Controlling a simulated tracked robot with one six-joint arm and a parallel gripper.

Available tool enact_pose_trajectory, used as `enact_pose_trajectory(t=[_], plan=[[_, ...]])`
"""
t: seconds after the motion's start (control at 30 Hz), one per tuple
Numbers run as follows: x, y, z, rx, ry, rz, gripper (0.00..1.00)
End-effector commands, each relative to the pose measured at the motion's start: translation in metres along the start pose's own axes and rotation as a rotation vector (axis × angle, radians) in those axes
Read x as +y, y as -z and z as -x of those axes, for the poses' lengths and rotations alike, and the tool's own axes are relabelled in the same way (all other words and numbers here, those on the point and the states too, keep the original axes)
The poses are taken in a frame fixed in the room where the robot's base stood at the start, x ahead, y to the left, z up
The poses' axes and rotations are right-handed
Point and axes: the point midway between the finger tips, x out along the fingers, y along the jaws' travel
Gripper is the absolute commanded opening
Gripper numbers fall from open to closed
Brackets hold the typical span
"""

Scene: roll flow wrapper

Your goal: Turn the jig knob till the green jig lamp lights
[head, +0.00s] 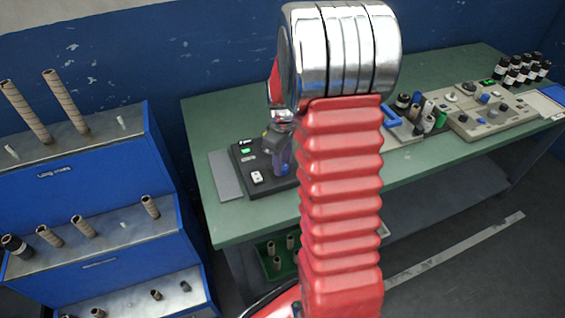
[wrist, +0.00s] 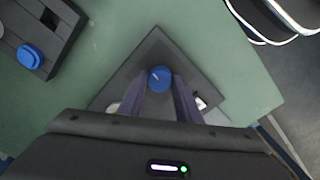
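The jig is a black box (head: 267,186) on the green bench, left of my arm in the head view. Its black top (wrist: 160,48) fills the middle of the wrist view. The blue jig knob (wrist: 159,78), with a pale pointer mark, sits between my gripper's fingertips (wrist: 160,82). The fingers lie close against both its sides and look shut on it. In the head view my gripper (head: 279,150) is over the jig and partly hides it. A small bright green patch (head: 245,151) shows on the jig; I cannot tell whether it is the lamp or a display.
A grey plate (head: 226,176) lies left of the jig. Farther right on the bench (head: 420,165) stand a tool holder, a grey control panel (head: 480,112) and several dark bottles (head: 520,70). A blue stepped rack (head: 80,190) with tubes stands at the left.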

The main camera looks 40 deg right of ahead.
Motion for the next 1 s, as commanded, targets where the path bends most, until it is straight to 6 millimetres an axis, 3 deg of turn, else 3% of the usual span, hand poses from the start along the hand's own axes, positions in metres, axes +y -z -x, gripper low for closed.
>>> enact_pose_trajectory(t=[0.23,0.63,1.0], plan=[[0.000,0.000,0.000,0.000,0.000,0.000,0.48],[0.000,0.000,0.006,0.001,-0.001,0.000,0.49],[0.001,0.001,0.060,0.002,-0.002,0.000,0.49]])
